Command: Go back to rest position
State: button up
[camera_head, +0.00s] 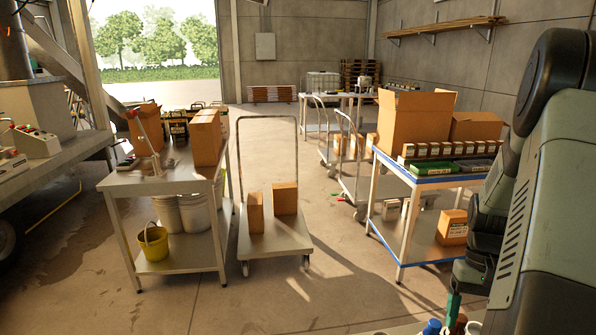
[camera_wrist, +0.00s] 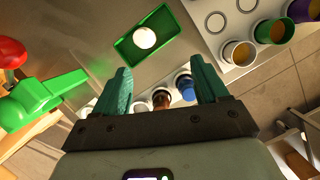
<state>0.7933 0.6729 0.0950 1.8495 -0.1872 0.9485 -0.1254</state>
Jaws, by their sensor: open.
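My gripper (camera_wrist: 160,85) is open in the wrist view, its two teal fingers wide apart with nothing held between them. Beyond and between the fingers are small bottles, one with a blue cap (camera_wrist: 185,87) and one with a brown top (camera_wrist: 161,99). In the head view my arm fills the right side, and a teal finger of my gripper (camera_head: 453,306) points down at the bottom edge. A blue cap (camera_head: 432,327) shows just beside it. Most of the surface under my gripper is cut off there.
The wrist view shows a green tray (camera_wrist: 122,47) with a white ball (camera_wrist: 145,38), a green part (camera_wrist: 40,102) with a red knob (camera_wrist: 11,52), and coloured cups (camera_wrist: 240,53). The head view shows a blue-edged table (camera_head: 398,183), a trolley (camera_head: 274,238) and a metal table (camera_head: 130,182); floor lies between.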

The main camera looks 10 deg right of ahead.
jog(key=w+a+r+n+t+h, duration=0.1)
jog(key=w+a+r+t, duration=0.1)
jog(key=a+r, duration=0.8)
jog(key=w+a+r+n+t, duration=0.1)
jog(key=w+a+r+t, duration=0.1)
jog(key=a+r, duration=0.8)
jog(key=s+a+r+n+t+y, duration=0.1)
jog(key=s+a+r+t, duration=0.1)
jog(key=s+a+r, duration=0.45)
jog(key=s+a+r+n+t+y, duration=0.15)
jog(key=s+a, duration=0.25)
jog(key=a, duration=0.5)
jog(key=s+d, duration=0.1)
jog(key=d+f+t+h, duration=0.1)
jog(key=d, duration=0.1)
jog(key=s+d+n+h, duration=0.1)
jog(key=shift+s+d+f+t+h, duration=0.15)
jog(key=shift+s+d+t+h, duration=0.1)
jog(key=shift+s+d, duration=0.1)
